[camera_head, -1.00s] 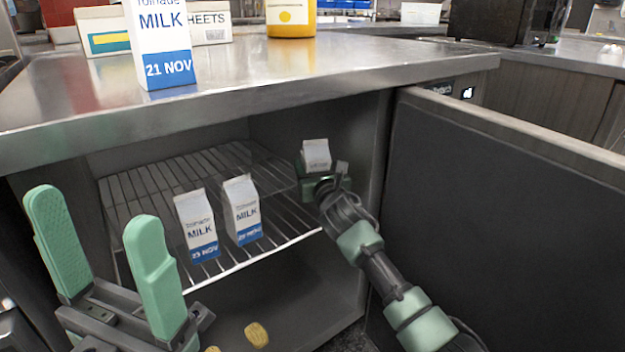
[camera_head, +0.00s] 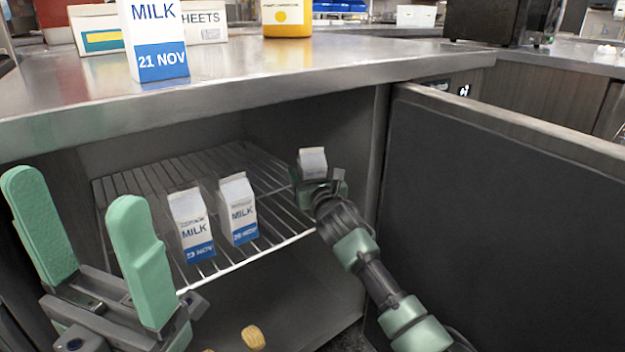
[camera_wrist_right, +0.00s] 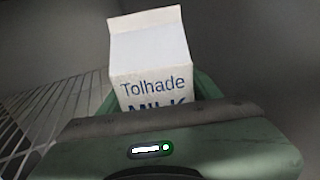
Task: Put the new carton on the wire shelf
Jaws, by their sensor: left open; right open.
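A white milk carton (camera_head: 312,161) stands at the right of the wire shelf (camera_head: 130,195) inside the open cabinet; its lower part is hidden. My right gripper (camera_head: 322,187) is open around this carton. In the right wrist view the carton (camera_wrist_right: 150,60) shows "Tolhade MILK" between the fingers; its date is hidden. Two more milk cartons stand on the shelf: one marked 23 NOV (camera_head: 192,225) and one beside it (camera_head: 237,208) whose date is hard to read. Another carton, marked 21 NOV (camera_head: 155,40), stands on the counter. My left gripper (camera_head: 80,215) is open and empty in front of the cabinet.
The steel counter (camera_head: 300,75) overhangs the cabinet. The open door (camera_head: 500,220) stands to the right of my right arm. Boxes and a yellow container (camera_head: 287,18) are on the counter. Small yellowish pieces (camera_head: 253,338) lie low in the cabinet. The shelf's left part is free.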

